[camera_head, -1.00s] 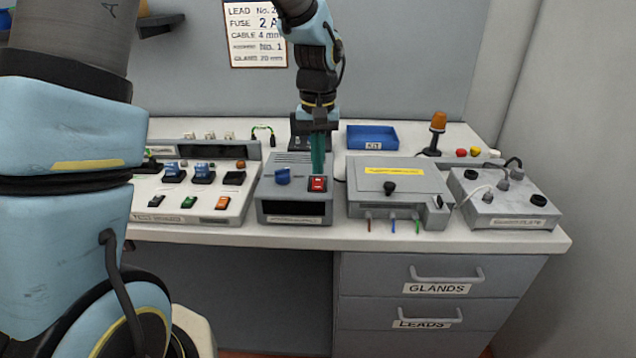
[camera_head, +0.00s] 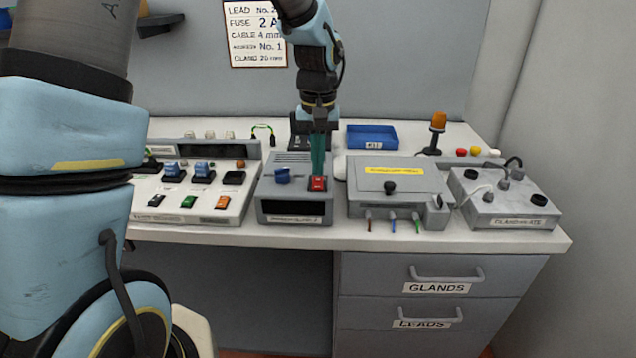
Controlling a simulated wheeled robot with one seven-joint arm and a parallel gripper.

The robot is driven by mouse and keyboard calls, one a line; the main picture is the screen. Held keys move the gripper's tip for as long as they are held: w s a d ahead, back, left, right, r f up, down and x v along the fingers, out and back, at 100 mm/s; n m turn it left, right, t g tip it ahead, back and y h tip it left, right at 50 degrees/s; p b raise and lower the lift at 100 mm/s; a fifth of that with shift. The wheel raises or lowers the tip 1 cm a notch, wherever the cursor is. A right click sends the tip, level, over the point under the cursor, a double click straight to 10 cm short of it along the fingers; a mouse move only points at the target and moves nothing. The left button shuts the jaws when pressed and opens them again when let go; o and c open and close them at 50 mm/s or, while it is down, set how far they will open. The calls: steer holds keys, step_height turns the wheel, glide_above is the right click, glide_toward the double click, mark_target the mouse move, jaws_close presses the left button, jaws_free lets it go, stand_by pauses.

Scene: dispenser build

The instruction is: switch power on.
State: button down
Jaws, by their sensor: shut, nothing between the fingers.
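The grey power unit (camera_head: 268,204) stands on the bench, with a blue knob (camera_head: 282,176) and a dark display window on its front. Its red rocker switch (camera_head: 318,184) sits on the sloping top, right of the knob. My gripper (camera_head: 318,172) points straight down with its green fingers shut and empty. The fingertips are at the red switch and cover its upper part; they look to be touching it. I cannot tell which way the rocker is tipped. The display looks dark.
A grey panel with several coloured switches (camera_head: 190,206) stands to the left. A grey enclosure (camera_head: 400,178) with a black knob stands close on the right, then a gland plate box (camera_head: 505,205). A blue kit tray (camera_head: 372,137) and an orange beacon (camera_head: 438,122) are behind.

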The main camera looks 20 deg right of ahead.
mark_target(318, 179)
steer(key=shift+f+b, duration=0.45)
steer(key=shift+f, duration=0.3)
stand_by(0.3)
steer(key=shift+r+p, duration=2.85)
steer(key=shift+r, duration=0.7)
steer(key=s+a+f+n+b, duration=0.1)
steer(key=s+a+n, duration=0.1)
steer(key=a, duration=1.3)
steer(key=s+a+n+t, duration=0.1)
steer(key=s+a, duration=0.1)
steer(key=a, duration=1.3)
steer(key=shift+f+n+t+b, duration=0.3)
steer(key=shift+f+n+b, duration=0.05)
steer(key=shift+n+b, duration=0.05)
